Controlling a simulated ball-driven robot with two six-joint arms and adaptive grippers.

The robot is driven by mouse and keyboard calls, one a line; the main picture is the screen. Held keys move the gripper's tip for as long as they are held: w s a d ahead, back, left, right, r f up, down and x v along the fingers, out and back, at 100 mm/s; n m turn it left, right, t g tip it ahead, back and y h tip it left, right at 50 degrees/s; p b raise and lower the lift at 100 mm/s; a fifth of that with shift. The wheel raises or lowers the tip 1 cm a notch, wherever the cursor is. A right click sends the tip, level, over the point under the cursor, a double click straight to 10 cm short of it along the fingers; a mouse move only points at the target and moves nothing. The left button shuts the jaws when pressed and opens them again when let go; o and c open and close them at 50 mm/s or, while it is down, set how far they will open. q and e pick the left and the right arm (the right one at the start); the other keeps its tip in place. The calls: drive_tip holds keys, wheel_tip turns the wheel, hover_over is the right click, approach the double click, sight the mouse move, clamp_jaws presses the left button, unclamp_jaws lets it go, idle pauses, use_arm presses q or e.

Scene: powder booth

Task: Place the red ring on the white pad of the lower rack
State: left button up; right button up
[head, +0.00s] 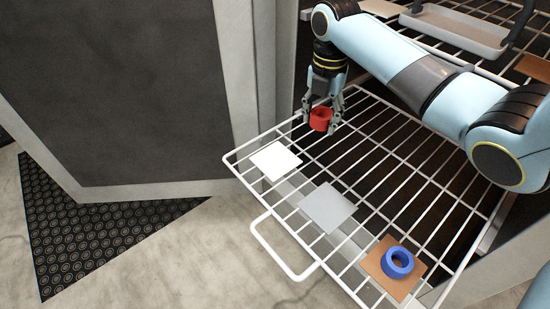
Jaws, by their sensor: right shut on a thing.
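The red ring (320,119) is held between the fingers of my right gripper (321,116), which points down over the back left part of the lower rack (380,169). The gripper is shut on the ring. The ring seems to be above the wires, but its exact height is hard to tell. The white pad (275,160) lies bare at the rack's left corner, to the left of and nearer than the ring. My left gripper is not in view.
A grey pad (327,207) lies bare mid-rack. A brown pad (388,277) bears a blue ring (397,262). The rack's handle (284,262) sticks out in front. An upper rack (480,22) with a grey tray (455,30) is behind my arm. A dark door panel (125,90) stands left.

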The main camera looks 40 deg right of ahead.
drive_tip(key=b, duration=0.2)
hover_over(275, 162)
wheel_tip(275, 162, down, 6)
drive_tip(key=shift+w+d+f, duration=0.1)
drive_tip(key=shift+f, duration=0.2)
wheel_tip(275, 162, down, 4)
drive_tip(key=shift+b, duration=0.85)
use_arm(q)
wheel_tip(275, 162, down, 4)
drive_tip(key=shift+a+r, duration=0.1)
use_arm(e)
drive_tip(key=o, duration=1.2)
drive_tip(key=shift+o, duration=0.2)
use_arm(q)
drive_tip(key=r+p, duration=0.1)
drive_tip(key=p, duration=0.1)
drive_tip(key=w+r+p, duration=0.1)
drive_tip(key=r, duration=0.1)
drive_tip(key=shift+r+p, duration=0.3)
drive_tip(key=shift+p, duration=0.05)
use_arm(e)
wheel_tip(275, 162, up, 12)
